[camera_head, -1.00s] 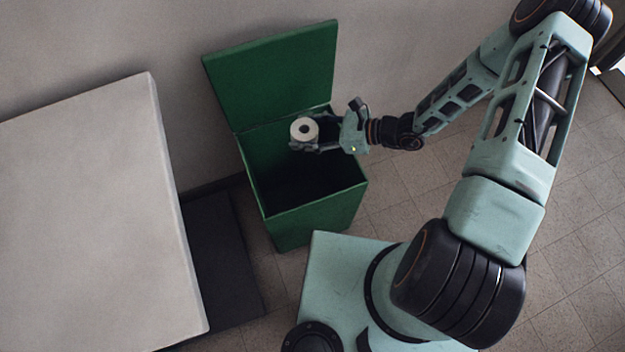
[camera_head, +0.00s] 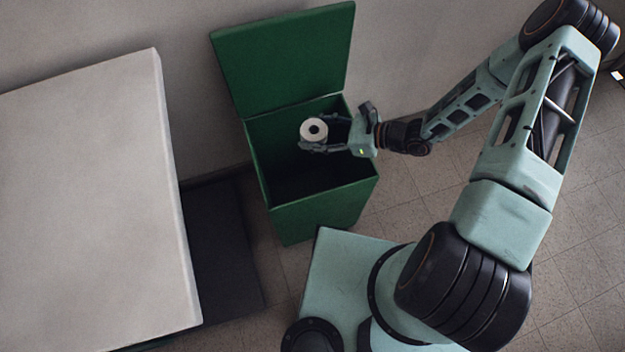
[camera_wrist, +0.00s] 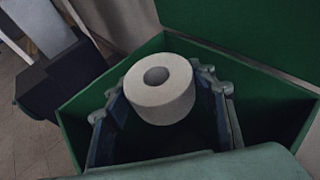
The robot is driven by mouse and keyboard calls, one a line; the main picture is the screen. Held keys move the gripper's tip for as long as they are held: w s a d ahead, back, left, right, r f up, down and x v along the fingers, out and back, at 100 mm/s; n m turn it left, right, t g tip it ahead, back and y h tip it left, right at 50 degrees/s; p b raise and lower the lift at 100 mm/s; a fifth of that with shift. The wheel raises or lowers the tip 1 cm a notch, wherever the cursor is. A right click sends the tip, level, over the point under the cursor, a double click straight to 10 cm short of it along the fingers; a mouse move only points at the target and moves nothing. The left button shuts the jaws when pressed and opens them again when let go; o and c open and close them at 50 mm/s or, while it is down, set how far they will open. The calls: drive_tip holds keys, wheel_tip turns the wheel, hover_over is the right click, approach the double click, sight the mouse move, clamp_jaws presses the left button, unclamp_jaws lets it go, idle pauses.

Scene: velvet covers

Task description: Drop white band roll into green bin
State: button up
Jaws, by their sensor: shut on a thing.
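The white band roll (camera_head: 314,131) is held in my gripper (camera_head: 325,146) over the opening of the green bin (camera_head: 325,210). The bin's lid stands open at its back, and its inside is dark. In the wrist view the roll (camera_wrist: 160,92) sits between the two fingers of my gripper (camera_wrist: 162,105), its hole facing the camera. The bin's green walls (camera_wrist: 262,85) surround it in that view. My gripper is shut on the roll. The bin floor is too dark to make out.
A pale table (camera_head: 90,200) stands left of the bin, with a dark slab (camera_head: 222,245) on the floor between them. A grey wall (camera_head: 410,50) is behind the bin. Tiled floor is free to the right.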

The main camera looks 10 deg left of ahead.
drive_tip(key=o, duration=1.2)
drive_tip(key=shift+o, duration=0.2)
drive_tip(key=v, duration=1.2)
